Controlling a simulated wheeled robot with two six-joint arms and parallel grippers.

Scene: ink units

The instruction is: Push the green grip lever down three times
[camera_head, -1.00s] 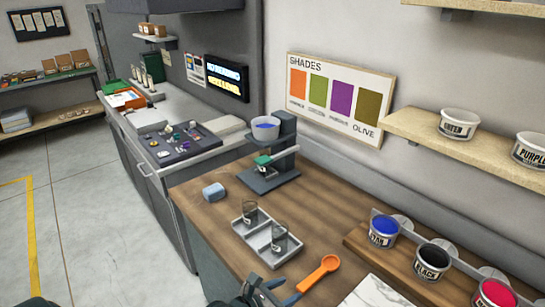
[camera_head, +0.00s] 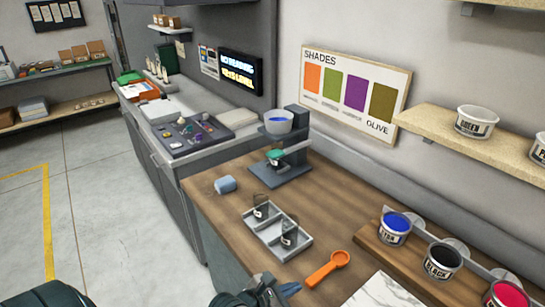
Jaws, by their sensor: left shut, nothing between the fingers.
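The green grip lever (camera_head: 276,155) is on a dark grey stand (camera_head: 296,165) at the back of the wooden counter. A white bowl of blue ink (camera_head: 279,122) sits at the top of the stand. A small cup seems to be under the lever, but it is too small to be sure. My left gripper (camera_head: 288,289) is at the bottom edge of the view, shut and empty. It is well short of the lever, near the counter's front edge. My right gripper is not in view.
A grey tray (camera_head: 269,244) with two clear cups stands between my left gripper and the stand. An orange scoop (camera_head: 328,269) lies to its right. Tubs of blue (camera_head: 394,228), black (camera_head: 441,261) and red ink stand at right.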

